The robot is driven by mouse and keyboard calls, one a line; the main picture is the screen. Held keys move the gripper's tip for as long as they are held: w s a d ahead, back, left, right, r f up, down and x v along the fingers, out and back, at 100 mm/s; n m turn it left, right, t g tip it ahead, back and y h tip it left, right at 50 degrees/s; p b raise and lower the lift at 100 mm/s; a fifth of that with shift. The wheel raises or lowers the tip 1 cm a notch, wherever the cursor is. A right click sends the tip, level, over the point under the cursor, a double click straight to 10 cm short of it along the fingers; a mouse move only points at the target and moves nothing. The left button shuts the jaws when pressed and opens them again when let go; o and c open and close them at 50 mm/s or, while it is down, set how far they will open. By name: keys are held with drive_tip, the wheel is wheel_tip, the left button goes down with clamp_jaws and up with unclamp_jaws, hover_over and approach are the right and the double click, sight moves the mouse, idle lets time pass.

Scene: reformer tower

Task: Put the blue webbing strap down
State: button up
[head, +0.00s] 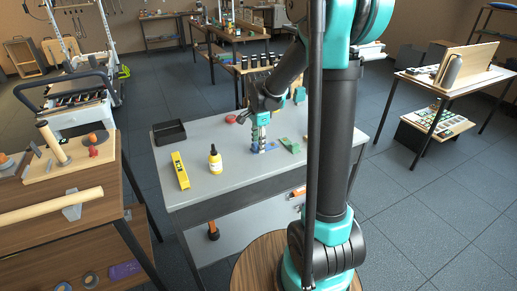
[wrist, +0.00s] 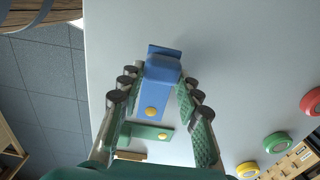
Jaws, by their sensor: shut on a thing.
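The blue webbing strap (wrist: 154,100) lies between the two fingers of my gripper (wrist: 160,78) in the wrist view. It is a flat blue band with a raised, folded part near the fingertips and a yellow dot at its near end. My gripper is shut on it. In the head view my gripper (head: 258,146) points down at the grey table (head: 215,180), with the blue strap (head: 271,146) low at its tips. I cannot tell whether the strap touches the tabletop. A green strap (wrist: 148,132) with a yellow dot lies just below it in the wrist view.
On the table, a black tray (head: 169,132), a yellow level (head: 180,170) and a yellow bottle (head: 215,160) stand to the left. A green piece (head: 290,145) lies close right of my gripper. Red (wrist: 311,101) and green (wrist: 277,142) rings lie nearby. The front tabletop is clear.

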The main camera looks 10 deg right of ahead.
drive_tip(key=shift+f, duration=1.2)
drive_tip(key=shift+f, duration=0.15)
drive_tip(key=o, duration=1.1)
drive_tip(key=shift+o, duration=0.2)
wheel_tip(320, 180, up, 12)
drive_tip(key=shift+r, duration=0.1)
drive_tip(key=shift+s+d, duration=0.15)
drive_tip(key=shift+s, duration=0.15)
drive_tip(key=s+d+f+n+t, duration=0.2)
drive_tip(key=s+f+n, duration=0.4)
drive_tip(key=s, duration=0.4)
drive_tip(key=s+d+f+n+t, duration=0.2)
drive_tip(key=s+d+f+n, duration=0.3)
drive_tip(key=s+n, duration=0.3)
drive_tip(key=shift+s+f, duration=0.9)
drive_tip(key=shift+s, duration=0.1)
